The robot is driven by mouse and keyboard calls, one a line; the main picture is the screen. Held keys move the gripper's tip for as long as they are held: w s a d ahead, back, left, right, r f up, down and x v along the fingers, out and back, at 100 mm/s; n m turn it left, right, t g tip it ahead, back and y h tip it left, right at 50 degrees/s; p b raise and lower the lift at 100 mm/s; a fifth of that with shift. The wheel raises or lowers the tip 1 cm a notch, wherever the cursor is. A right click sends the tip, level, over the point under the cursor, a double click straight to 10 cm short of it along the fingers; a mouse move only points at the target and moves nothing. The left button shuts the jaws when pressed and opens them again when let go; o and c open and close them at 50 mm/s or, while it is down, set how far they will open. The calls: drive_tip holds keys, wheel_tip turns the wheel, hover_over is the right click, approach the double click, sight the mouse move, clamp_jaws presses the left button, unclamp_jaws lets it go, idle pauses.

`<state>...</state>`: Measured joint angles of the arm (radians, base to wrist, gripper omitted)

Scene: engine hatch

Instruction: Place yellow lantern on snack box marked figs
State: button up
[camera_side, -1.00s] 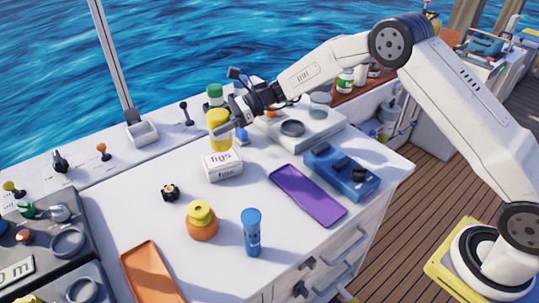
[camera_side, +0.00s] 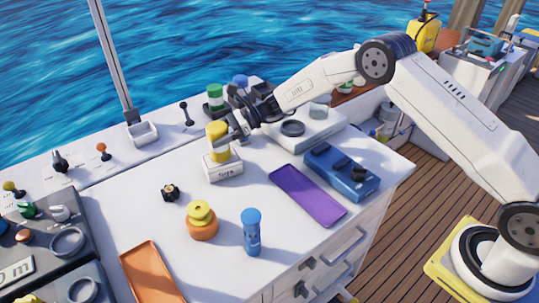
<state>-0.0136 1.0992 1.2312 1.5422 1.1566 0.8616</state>
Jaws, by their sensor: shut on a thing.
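The yellow lantern (camera_side: 217,140) is upright in my gripper (camera_side: 222,141), which is shut on it. The lantern is right over the white snack box (camera_side: 223,170) marked figs, and its lower end appears to meet the box top. From this angle I cannot tell for sure whether it touches or hangs just above. The box lies flat on the white counter, its front label facing the camera. Part of the lantern's side and the box's top are hidden by the gripper and lantern.
A purple tray (camera_side: 307,195), a blue device (camera_side: 342,172), a blue flashlight-like item (camera_side: 251,232), an orange and yellow item (camera_side: 202,221), a small dark knob (camera_side: 170,193) and an orange tray (camera_side: 152,272) lie on the counter (camera_side: 125,215). A green-topped item (camera_side: 215,97) stands behind the lantern.

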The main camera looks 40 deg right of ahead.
drive_tip(key=o, duration=1.2)
drive_tip(key=shift+f, duration=0.1)
drive_tip(key=shift+r, duration=0.2)
drive_tip(key=v, duration=1.2)
drive_tip(key=shift+s, duration=0.1)
